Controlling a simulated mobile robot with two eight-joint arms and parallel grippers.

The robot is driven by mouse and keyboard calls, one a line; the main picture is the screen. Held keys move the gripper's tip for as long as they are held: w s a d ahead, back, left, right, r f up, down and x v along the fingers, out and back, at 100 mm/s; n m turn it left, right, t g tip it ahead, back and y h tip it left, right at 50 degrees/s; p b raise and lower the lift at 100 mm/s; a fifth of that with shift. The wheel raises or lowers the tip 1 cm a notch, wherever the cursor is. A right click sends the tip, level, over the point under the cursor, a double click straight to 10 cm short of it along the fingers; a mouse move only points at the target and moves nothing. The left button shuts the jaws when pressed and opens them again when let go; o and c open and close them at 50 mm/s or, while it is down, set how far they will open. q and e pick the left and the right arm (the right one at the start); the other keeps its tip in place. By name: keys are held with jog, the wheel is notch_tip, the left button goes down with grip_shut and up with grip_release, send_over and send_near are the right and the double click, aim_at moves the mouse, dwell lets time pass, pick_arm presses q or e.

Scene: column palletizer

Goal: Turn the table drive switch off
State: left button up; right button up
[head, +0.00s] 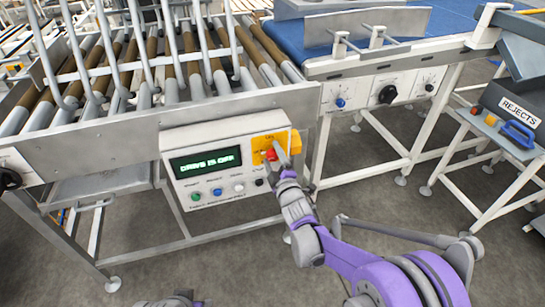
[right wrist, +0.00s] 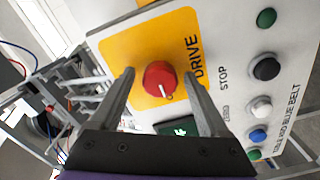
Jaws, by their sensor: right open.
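The table drive switch is a red rotary knob (right wrist: 160,79) with a pale mark, on a yellow plate (right wrist: 143,58) lettered DRIVE. In the head view the yellow plate is at the box's upper right. My right gripper (head: 275,152) is in front of it and partly hides the knob. In the right wrist view my right gripper (right wrist: 160,76) is open, with one finger on each side of the knob; contact cannot be told.
Several push buttons, including a blue one (head: 217,191), sit below the display. A roller conveyor (head: 130,95) is behind the box. A blue belt conveyor (head: 300,40) with a front knob panel (head: 360,92) is to the right. A REJECTS stand (head: 515,110) is far right.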

jog(key=v, duration=1)
jog(key=shift+s+d, duration=0.15)
jog(key=shift+s, duration=0.25)
